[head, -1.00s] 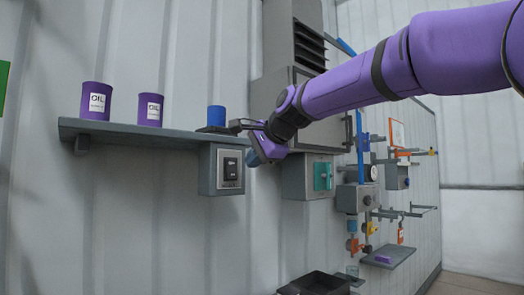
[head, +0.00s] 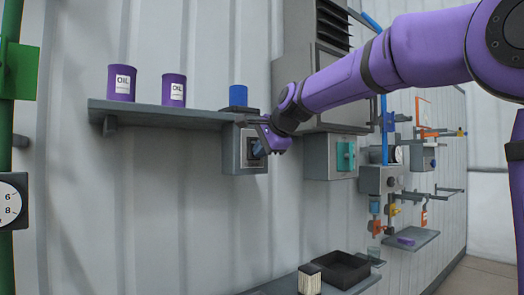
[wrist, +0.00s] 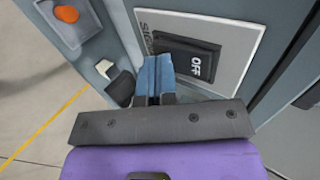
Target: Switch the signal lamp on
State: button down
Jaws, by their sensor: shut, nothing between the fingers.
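A grey switch box (head: 230,160) hangs under the left shelf. In the wrist view its pale plate (wrist: 245,35) bears partly hidden lettering and a black rocker switch (wrist: 185,50) marked OFF. My gripper (head: 260,149) is shut and empty, in front of the switch. Its blue fingertips (wrist: 160,72) overlap the rocker's near-left edge in the wrist view; I cannot tell whether they touch it. A blue cylinder (head: 238,96) stands on a dark base on the shelf above the box, with no visible glow. It may be the signal lamp.
The shelf (head: 165,114) above the box also holds two purple oil cans (head: 122,83). A grey box with a teal switch (head: 345,156) is to the right. A black tray (head: 340,268) sits on a lower shelf. The wall below the switch box is clear.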

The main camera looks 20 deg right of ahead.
jog(key=shift+w+a, duration=0.1)
jog(key=shift+w, duration=0.1)
jog(key=shift+r, duration=0.85)
jog(key=shift+s+f, duration=0.1)
jog(key=shift+f, duration=0.05)
